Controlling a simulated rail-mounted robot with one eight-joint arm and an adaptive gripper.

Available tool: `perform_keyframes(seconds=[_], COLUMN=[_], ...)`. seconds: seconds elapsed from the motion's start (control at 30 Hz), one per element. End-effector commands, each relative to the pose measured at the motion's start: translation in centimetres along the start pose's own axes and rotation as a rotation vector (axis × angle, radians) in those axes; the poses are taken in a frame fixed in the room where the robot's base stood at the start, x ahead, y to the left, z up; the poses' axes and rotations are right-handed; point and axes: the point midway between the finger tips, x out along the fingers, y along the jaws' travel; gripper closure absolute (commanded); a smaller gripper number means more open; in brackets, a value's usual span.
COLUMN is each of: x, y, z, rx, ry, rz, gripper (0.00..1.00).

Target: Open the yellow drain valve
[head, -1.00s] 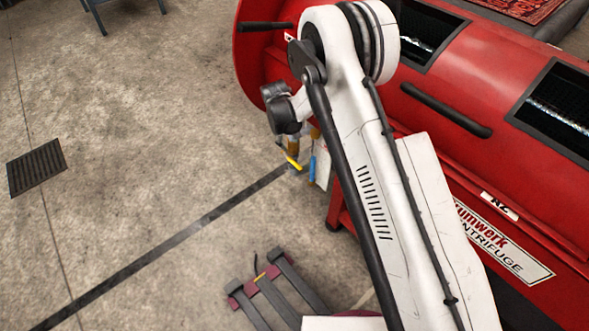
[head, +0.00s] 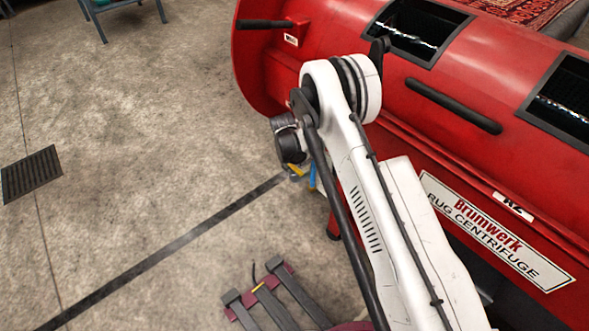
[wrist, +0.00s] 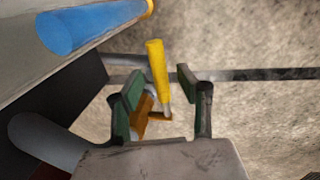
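The yellow valve handle (wrist: 157,68) stands up between and just beyond my fingertips in the wrist view. An orange-brown fitting shows low between the fingers. My gripper (wrist: 160,76) is open, its green-padded fingers apart on either side of the handle; I see a gap on the right, and cannot tell whether the left finger touches. In the head view a small piece of the yellow handle (head: 296,170) shows below my dark wrist, which hides most of the valve and the gripper.
The red rug centrifuge (head: 400,150) fills the right. A slatted rack (head: 268,300) is on the floor below. Open floor and a drain grate (head: 31,174) are left.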

Motion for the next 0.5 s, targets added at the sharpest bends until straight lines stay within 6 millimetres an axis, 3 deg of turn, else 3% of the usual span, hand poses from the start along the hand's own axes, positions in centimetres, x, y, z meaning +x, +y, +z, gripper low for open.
perform_keyframes(seconds=[0.4, 0.5], x=[0.8, 0.79], y=[0.02, 0.01], z=[0.02, 0.01], rx=[0.0, 0.0], ry=[0.0, 0.0], rz=[0.0, 0.0], gripper=[0.65, 0.77])
